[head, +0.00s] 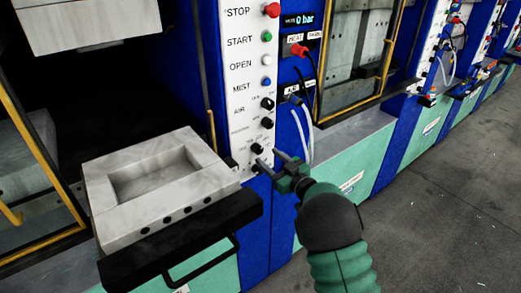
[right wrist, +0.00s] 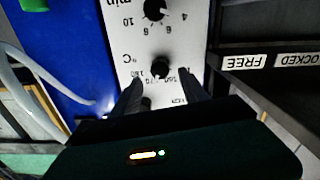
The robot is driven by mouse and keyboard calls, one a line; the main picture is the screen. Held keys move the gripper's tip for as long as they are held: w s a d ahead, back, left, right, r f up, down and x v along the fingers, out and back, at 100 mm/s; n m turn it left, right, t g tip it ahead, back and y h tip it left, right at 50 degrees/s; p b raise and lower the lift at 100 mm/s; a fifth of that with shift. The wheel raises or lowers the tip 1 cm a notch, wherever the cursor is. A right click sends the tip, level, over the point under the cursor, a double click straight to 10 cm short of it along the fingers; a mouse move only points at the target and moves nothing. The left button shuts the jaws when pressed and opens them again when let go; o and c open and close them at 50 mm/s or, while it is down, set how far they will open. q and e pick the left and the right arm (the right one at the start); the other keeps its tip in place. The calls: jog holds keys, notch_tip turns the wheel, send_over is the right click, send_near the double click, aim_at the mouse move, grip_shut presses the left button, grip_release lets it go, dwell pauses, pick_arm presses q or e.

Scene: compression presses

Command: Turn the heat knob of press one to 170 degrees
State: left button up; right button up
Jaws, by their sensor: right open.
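The white control panel (head: 245,70) of the nearest press carries a column of buttons and knobs. The black heat knob (head: 256,148) is low on it, just above the bottom knob (head: 258,166). In the right wrist view, upside down, the heat knob (right wrist: 160,67) has °C and numbers beside it; its pointer setting is not clear. My right gripper (head: 267,158) is open, fingers toward the lower panel. In the wrist view its fingertips (right wrist: 160,80) stand apart on either side, near the heat knob; contact cannot be told. My left gripper is not in view.
A pale mould block (head: 150,195) on a black tray with a handle (head: 205,262) juts out left of the panel. Hoses (head: 306,125) hang right of it. Another press (head: 350,60) stands further right; grey floor (head: 440,190) is clear there.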

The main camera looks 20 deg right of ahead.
aim_at(260, 151)
jog(key=x, duration=0.5)
jog(key=shift+w+a, duration=0.1)
jog(key=shift+w, duration=0.1)
